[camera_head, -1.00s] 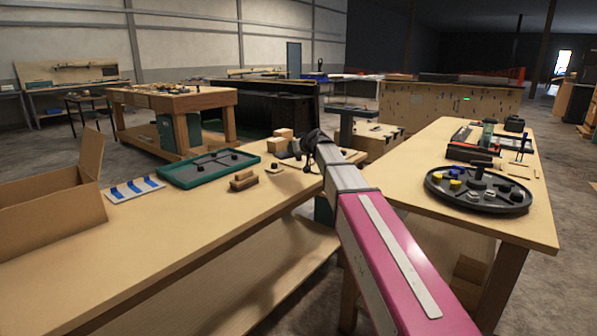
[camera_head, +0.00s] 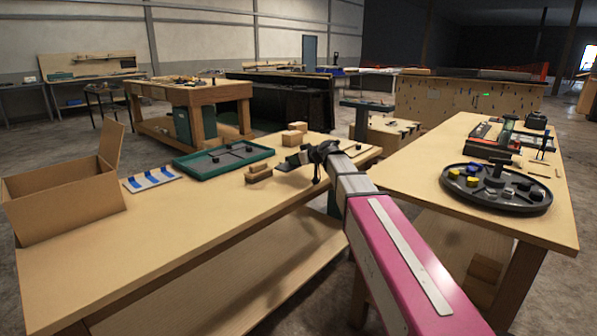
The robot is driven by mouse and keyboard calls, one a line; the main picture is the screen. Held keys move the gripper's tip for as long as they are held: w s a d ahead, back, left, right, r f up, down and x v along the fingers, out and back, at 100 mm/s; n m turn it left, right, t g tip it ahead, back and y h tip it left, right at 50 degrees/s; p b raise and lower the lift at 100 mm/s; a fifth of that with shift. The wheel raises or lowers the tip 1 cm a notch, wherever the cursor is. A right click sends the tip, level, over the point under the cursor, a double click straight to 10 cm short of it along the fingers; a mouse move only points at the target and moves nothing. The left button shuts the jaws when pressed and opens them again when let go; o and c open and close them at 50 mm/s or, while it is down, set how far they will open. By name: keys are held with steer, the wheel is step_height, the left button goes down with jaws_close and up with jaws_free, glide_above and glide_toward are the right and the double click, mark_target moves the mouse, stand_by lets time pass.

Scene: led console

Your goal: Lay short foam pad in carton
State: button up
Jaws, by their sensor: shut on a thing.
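The carton (camera_head: 65,207) is an open brown cardboard box at the left end of the near workbench, with one flap standing up. My gripper (camera_head: 306,161) is over the far right part of this bench, well to the right of the carton. It is black, small in view and partly hidden by its own wrist. It is shut on a small dark grey piece (camera_head: 291,163), which looks like the short foam pad. Its outline is hard to make out, and I cannot tell whether it touches the bench.
Between carton and gripper lie a white card with blue strips (camera_head: 152,179), a green-rimmed tray (camera_head: 222,160) and wooden blocks (camera_head: 258,173). More blocks (camera_head: 294,135) stand behind the gripper. A second bench (camera_head: 470,190) at right holds a round black tray (camera_head: 497,190). The bench front is clear.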

steer(key=shift+s+d+f, duration=0.3)
steer(key=shift+s+f, duration=0.05)
steer(key=shift+s, duration=0.15)
steer(key=shift+f, duration=2)
steer(key=o, duration=0.9)
steer(key=shift+f, duration=0.1)
